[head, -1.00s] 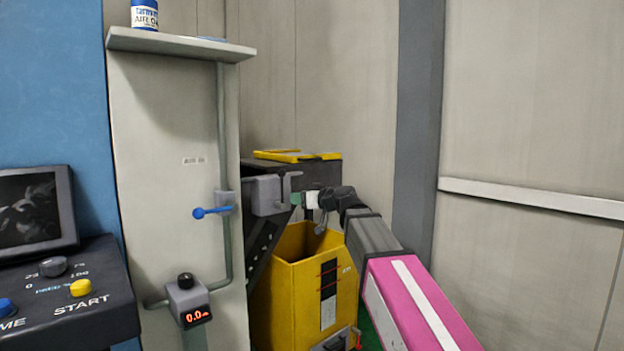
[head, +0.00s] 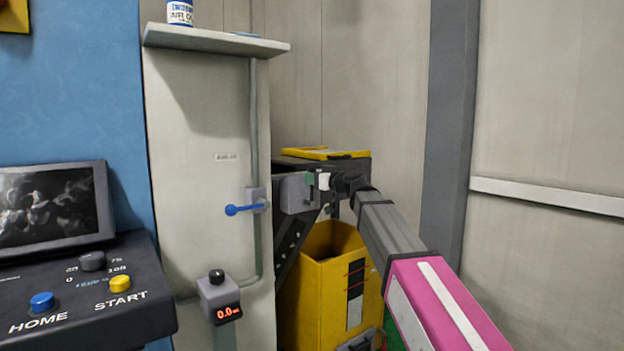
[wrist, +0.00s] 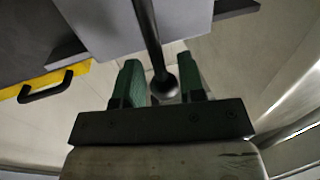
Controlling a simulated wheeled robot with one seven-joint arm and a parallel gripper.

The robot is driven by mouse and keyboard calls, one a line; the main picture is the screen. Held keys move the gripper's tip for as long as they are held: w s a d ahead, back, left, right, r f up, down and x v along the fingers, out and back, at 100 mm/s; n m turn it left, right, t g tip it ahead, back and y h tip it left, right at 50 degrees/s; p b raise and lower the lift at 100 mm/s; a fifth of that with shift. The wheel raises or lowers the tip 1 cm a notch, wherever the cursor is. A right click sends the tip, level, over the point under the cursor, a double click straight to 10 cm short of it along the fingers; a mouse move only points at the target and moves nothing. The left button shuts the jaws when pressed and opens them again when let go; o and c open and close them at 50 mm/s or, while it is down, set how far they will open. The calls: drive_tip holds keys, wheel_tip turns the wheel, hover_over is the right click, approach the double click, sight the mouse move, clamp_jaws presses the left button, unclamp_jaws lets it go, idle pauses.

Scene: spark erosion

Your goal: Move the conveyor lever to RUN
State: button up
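The conveyor lever (wrist: 148,35) is a dark rod with a round knob at its end, seen in the wrist view. It comes from a grey box (wrist: 115,20), which also shows in the head view (head: 296,194) on the side of the dark conveyor. My gripper (wrist: 163,84) has its two green fingers on either side of the knob. The fingers are apart, with narrow gaps beside the knob, so it looks open around it. In the head view my gripper (head: 317,182) is at the box and hides most of the lever. No RUN marking is readable.
A blue-handled valve (head: 245,208) is on the wall panel left of the box. A yellow bin (head: 315,290) stands below the conveyor. A control console (head: 80,295) is at the left. A shelf (head: 215,38) juts out above.

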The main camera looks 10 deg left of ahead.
drive_tip(key=shift+w+a, duration=0.3)
drive_tip(key=shift+a, duration=0.25)
clamp_jaws()
drive_tip(key=shift+w+d+f+m+t+y, duration=0.25)
drive_tip(key=shift+w+d+m, duration=0.45)
drive_tip(key=shift+m, duration=0.55)
drive_tip(key=shift+w+d+f+m+t, duration=0.15)
drive_tip(key=shift+w+d+f+m, duration=0.15)
drive_tip(key=shift+w+d+m, duration=0.65)
drive_tip(key=shift+w+d+f+m+t+y, duration=0.25)
drive_tip(key=shift+w+m, duration=0.3)
drive_tip(key=shift+m, duration=0.95)
